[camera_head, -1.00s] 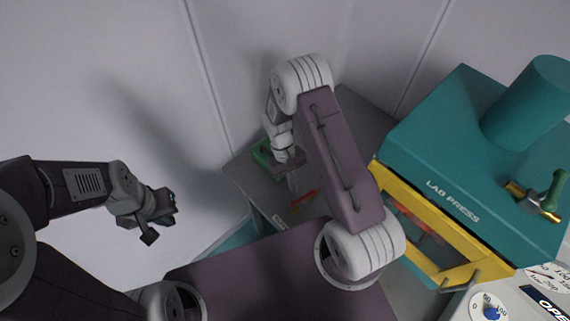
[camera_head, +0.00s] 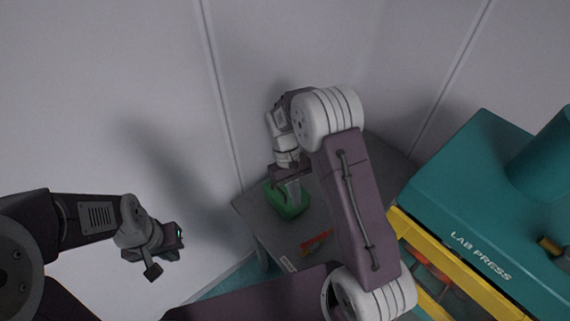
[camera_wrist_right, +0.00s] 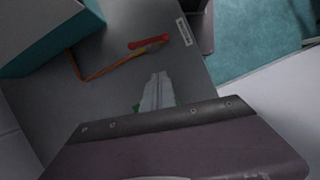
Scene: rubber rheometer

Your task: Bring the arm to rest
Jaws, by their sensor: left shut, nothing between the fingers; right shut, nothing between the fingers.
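My right arm reaches over the grey bench (camera_head: 371,158). My right gripper (camera_head: 293,203) points down over a green item (camera_head: 285,203) on the bench and partly covers it. In the right wrist view the right gripper's fingers (camera_wrist_right: 158,92) are together with nothing between them. A small piece of green shows beside them. My left gripper (camera_head: 174,240) hangs at the left, clear of everything, with its fingers together and empty.
A teal lab press (camera_head: 490,185) with a yellow frame (camera_head: 440,262) stands at the right, close to my right arm. A red-orange tool (camera_head: 316,242) lies on the bench; it also shows in the right wrist view (camera_wrist_right: 148,41). A pale wall stands behind.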

